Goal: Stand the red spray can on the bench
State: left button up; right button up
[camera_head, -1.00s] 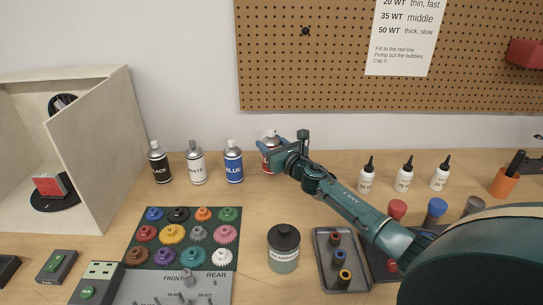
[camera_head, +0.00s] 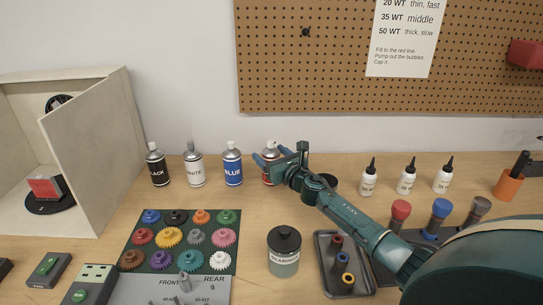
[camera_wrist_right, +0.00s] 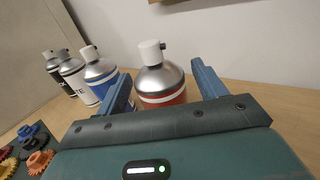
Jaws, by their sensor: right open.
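The red spray can (camera_head: 271,149) has a silver top and a white nozzle. It stands upright on the bench (camera_head: 240,205), to the right of the blue can, in the back row. My right gripper (camera_head: 272,155) is open around it, with one finger on each side. In the right wrist view the can (camera_wrist_right: 162,82) shows between the two spread fingers (camera_wrist_right: 164,88). Its lower part is hidden there by the gripper body. My left gripper is not in view.
Blue (camera_head: 232,165), white (camera_head: 194,166) and black (camera_head: 157,165) cans stand just left of the red can. Several white bottles (camera_head: 407,177) stand to the right. A lidded jar (camera_head: 284,252) and a gear board (camera_head: 126,240) are in front. The pegboard wall is behind.

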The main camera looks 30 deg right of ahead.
jog(key=shift+r, duration=0.2)
jog(key=s, duration=1.2)
jog(key=shift+f, duration=0.1)
